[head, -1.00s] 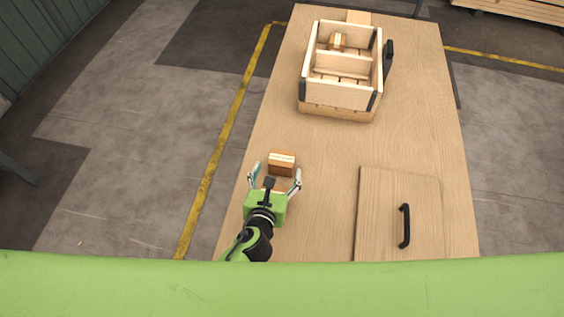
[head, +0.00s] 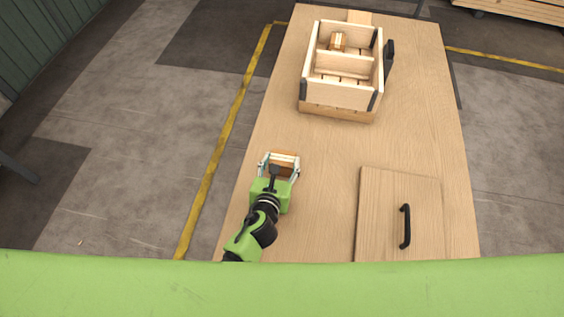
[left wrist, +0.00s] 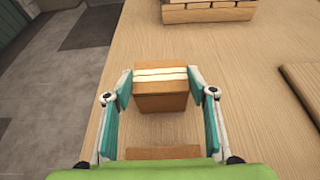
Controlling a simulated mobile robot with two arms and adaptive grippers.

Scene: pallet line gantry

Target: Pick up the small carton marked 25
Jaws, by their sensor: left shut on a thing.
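A small brown carton with a pale stripe of tape (head: 284,157) is on the wooden table, near its left edge. In the left wrist view the carton (left wrist: 161,88) sits between the two fingertips, which press on its left and right sides. My left gripper (head: 279,168) is shut on it. No number can be read on the carton. Another brown piece (left wrist: 163,152) shows partly in the left wrist view, low between the fingers and close to my palm; most of it is hidden. My right gripper is not in view.
A wooden crate with compartments (head: 340,95) stands at the far end of the table, with a small carton (head: 338,41) in its far compartment. A wooden lid or board with a black handle (head: 378,215) lies at the near right. The table's middle is clear.

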